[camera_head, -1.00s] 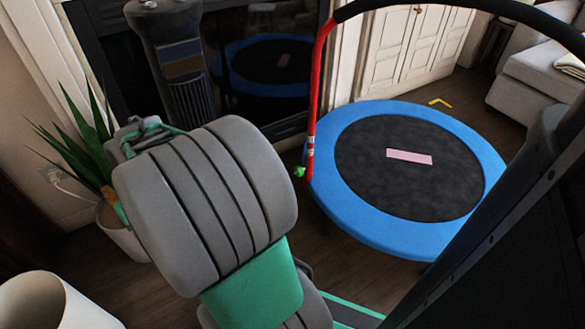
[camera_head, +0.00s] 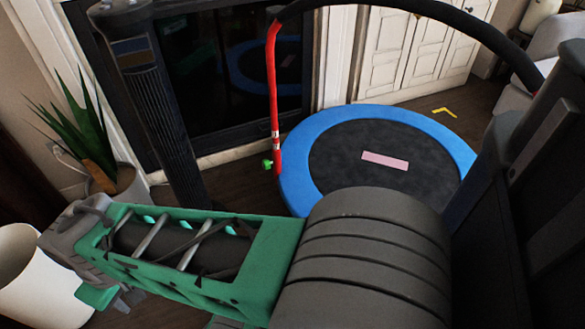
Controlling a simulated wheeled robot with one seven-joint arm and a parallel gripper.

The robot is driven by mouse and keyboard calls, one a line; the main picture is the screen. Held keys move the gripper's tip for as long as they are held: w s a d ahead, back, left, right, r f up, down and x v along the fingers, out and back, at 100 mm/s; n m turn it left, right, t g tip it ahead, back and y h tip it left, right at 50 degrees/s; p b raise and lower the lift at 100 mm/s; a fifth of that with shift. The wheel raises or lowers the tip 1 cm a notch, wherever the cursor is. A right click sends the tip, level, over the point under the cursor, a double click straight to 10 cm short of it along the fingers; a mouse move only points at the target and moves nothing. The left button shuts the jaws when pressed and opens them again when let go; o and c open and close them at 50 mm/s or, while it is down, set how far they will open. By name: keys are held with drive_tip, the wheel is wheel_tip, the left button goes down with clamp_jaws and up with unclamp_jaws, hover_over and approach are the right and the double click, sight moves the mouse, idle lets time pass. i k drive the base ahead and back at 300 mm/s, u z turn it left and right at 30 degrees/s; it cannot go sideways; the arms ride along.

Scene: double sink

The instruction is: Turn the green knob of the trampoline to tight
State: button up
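The small green knob (camera_head: 267,164) sticks out to the left from the lower end of the red upright post of the handlebar (camera_head: 272,95). The trampoline (camera_head: 297,180) has a blue ring, a black mat and a pink label, and stands on the dark floor beyond my arm. My arm crosses the lower part of the view, its green and grey forearm pointing left. My gripper (camera_head: 118,298) seems to show only in small part at the lower left, below the wrist and apart from the knob. Its fingers are not clear. My arm hides the trampoline's near edge.
A potted plant (camera_head: 85,125) and a white bin (camera_head: 38,285) stand at the left, the bin close to my wrist. A dark tower fan (camera_head: 155,110) stands before the black glossy fireplace (camera_head: 225,75). Floor is bare between the fan and the trampoline.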

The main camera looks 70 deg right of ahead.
sight(266, 163)
drive_tip(key=z, duration=0.75)
drive_tip(key=i, duration=0.9)
drive_tip(key=u, duration=0.1)
